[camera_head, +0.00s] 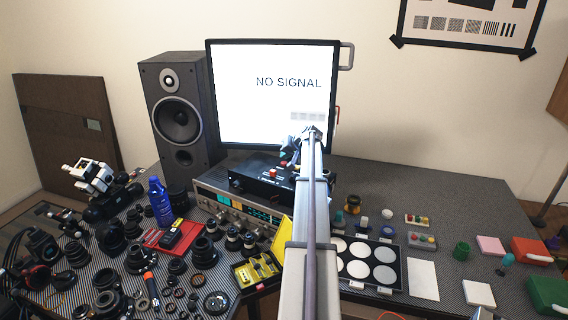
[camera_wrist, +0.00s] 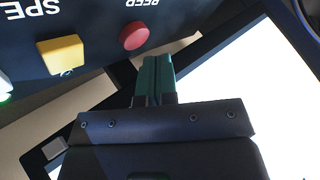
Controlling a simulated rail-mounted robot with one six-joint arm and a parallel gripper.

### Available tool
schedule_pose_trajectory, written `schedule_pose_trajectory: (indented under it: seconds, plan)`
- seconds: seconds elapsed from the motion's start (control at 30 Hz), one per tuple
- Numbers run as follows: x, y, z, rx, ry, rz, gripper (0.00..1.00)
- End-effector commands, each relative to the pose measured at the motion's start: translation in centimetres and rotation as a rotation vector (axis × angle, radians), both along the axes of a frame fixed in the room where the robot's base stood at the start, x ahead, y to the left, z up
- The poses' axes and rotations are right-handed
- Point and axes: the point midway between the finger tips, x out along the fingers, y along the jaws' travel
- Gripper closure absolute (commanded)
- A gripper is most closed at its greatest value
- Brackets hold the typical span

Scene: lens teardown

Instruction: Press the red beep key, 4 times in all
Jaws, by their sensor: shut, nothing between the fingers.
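The red beep key (camera_wrist: 133,35) is a round red button on a dark panel, with an upside-down "BEEP" label beside it in the wrist view. In the head view the red key (camera_head: 273,171) shows on top of a black box (camera_head: 248,184). My gripper (camera_wrist: 154,62) has its green fingers shut together with nothing between them. In the wrist view the fingertips are close beside the red key, with a small gap in the picture. In the head view my gripper (camera_head: 287,158) is just above and right of the key, partly hidden by my arm.
A yellow square key (camera_wrist: 62,52) sits beside the red key. A monitor (camera_head: 250,110) reading "NO SIGNAL" stands behind the box, with a speaker (camera_head: 175,125) at its left. The box rests on a receiver (camera_head: 208,200). Lens parts crowd the table's left side.

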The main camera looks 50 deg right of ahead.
Motion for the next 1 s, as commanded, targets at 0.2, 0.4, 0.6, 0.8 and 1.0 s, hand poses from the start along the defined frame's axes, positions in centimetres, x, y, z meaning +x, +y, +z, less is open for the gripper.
schedule_pose_trajectory:
  seconds: [0.2, 0.4, 0.6, 0.8, 1.0]
  plan:
    - [0.0, 0.0, 2.0, 0.0, 0.0, 0.0, 1.0]
    - [0.0, 0.0, 4.0, 0.0, 0.0, 0.0, 1.0]
    - [0.0, 0.0, 5.2, 0.0, 0.0, 0.0, 1.0]
    - [0.0, 0.0, 5.0, 0.0, 0.0, 0.0, 1.0]
    - [0.0, 0.0, 5.0, 0.0, 0.0, 0.0, 1.0]
